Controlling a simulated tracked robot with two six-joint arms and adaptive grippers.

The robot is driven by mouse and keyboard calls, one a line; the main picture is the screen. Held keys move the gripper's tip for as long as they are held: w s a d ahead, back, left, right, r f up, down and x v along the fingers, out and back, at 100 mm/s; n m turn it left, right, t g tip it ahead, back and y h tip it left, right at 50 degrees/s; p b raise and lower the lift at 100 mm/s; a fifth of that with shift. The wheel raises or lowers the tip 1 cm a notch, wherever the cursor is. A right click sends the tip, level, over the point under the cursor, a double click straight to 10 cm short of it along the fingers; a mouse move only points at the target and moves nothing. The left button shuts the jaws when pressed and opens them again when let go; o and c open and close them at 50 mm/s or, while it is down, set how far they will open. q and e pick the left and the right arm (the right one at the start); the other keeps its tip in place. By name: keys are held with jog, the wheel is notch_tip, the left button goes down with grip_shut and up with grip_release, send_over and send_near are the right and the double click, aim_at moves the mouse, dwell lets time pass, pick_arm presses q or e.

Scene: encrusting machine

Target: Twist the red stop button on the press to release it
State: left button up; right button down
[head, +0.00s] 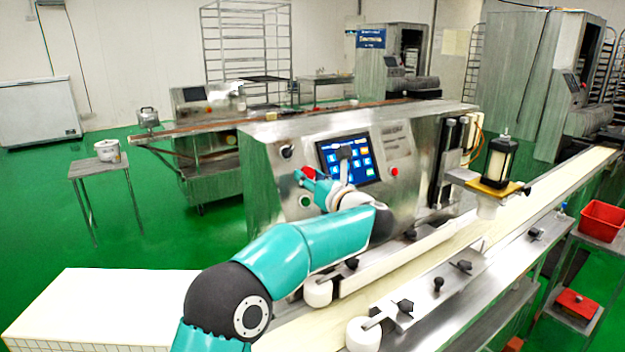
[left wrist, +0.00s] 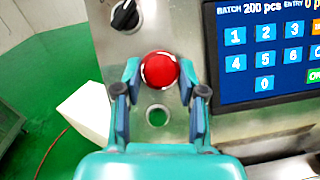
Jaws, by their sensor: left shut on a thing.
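The red stop button (left wrist: 159,70) is on the steel front panel of the press (head: 268,165), left of the touchscreen. In the left wrist view my left gripper (left wrist: 160,78) has one finger on each side of the button, shut on it. In the head view the left gripper (head: 307,178) reaches the panel beside the screen, and a bit of red shows at its fingers. A black rotary knob (left wrist: 125,15) sits above the button and a green-ringed button (left wrist: 158,116) below it. My right gripper is not in view.
The touchscreen (head: 348,159) is close to the right of the gripper. Another red button (head: 394,171) is right of the screen. A conveyor belt (head: 545,200) runs along the machine's front. A white block (head: 100,305) stands at the lower left.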

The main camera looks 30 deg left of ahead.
pick_arm(q)
jog(key=shift+a+f, duration=0.1)
jog(key=shift+a+f+m+t+b, duration=0.1)
jog(key=shift+a+m+t+b, duration=0.15)
jog(key=shift+m, duration=0.35)
jog(key=shift+m+t+h+b, duration=0.35)
jog(key=shift+m+h, duration=0.15)
jog(key=shift+m, duration=0.2)
jog(key=shift+s+r+m, duration=0.15)
jog(key=shift+r+m, duration=0.05)
jog(key=shift+m, duration=0.7)
jog(key=m+h, duration=0.1)
jog(key=m+t+h+p, duration=0.1)
jog(key=m, duration=0.1)
jog(key=shift+s+r+m, duration=0.1)
jog(key=shift+r+m, duration=0.1)
jog(key=shift+m, duration=0.1)
jog(key=shift+a+m+t+h+p, duration=0.1)
jog(key=shift+m+t+h+p, duration=0.25)
jog(key=shift+m+p, duration=0.4)
jog(key=shift+f+m, duration=0.1)
jog(key=shift+m, duration=0.15)
